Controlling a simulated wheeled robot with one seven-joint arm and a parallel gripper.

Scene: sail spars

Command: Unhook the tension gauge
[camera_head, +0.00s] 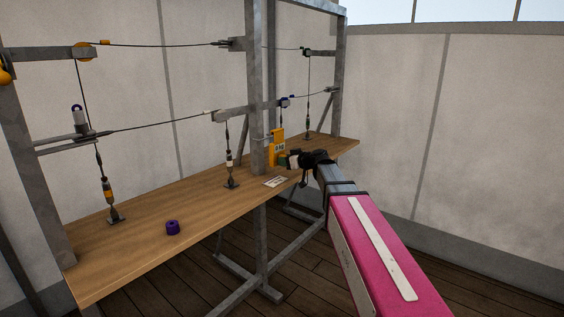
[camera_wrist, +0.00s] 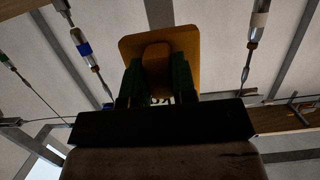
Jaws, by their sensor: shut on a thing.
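The tension gauge (camera_head: 278,145) is a yellow plate-like body with a small display, upright beside the middle metal post. In the wrist view its orange-yellow back (camera_wrist: 178,45) stands just past my fingers, with a rounded grip between them. My gripper (camera_head: 290,160) reaches it from the right and is shut on the gauge; the fingers (camera_wrist: 156,84) show dark green in the wrist view. A small hook or peg on the post shows near the gauge's top, but I cannot tell whether the gauge touches it.
The grey metal post (camera_head: 257,90) stands close left of the gauge. The wooden bench (camera_head: 200,204) carries a purple ring (camera_head: 173,228), a white card (camera_head: 275,182) and several turnbuckles on taut wires. A turnbuckle (camera_head: 231,168) stands left of the post. Open floor lies to the right.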

